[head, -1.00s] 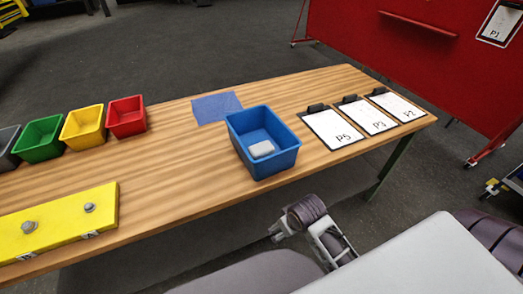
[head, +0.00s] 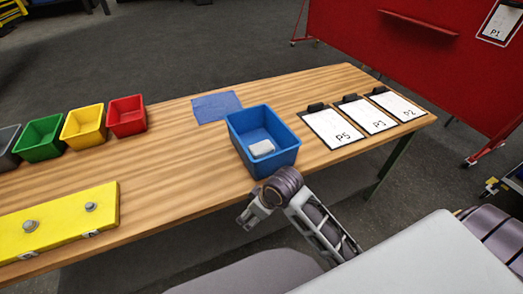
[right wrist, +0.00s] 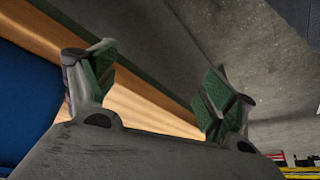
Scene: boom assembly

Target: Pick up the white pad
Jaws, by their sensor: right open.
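The white pad (head: 262,148) lies inside the blue bin (head: 249,156), on its floor near the front wall. The bin stands on the wooden table near its front edge. My right gripper (head: 245,221) is in front of and below the bin, just off the table's front edge, apart from the pad. In the right wrist view my right gripper (right wrist: 155,85) is open and empty, its green-lined fingers spread. The blue bin also shows at the left of that view (right wrist: 22,115), but the pad does not. My left gripper is not in view.
Clipboards (head: 333,128) lie right of the bin. A blue sheet (head: 217,106) lies behind it. Grey, green, yellow and red bins (head: 127,116) stand at left. A yellow block (head: 60,222) lies at front left. Table surface (head: 185,160) between is clear.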

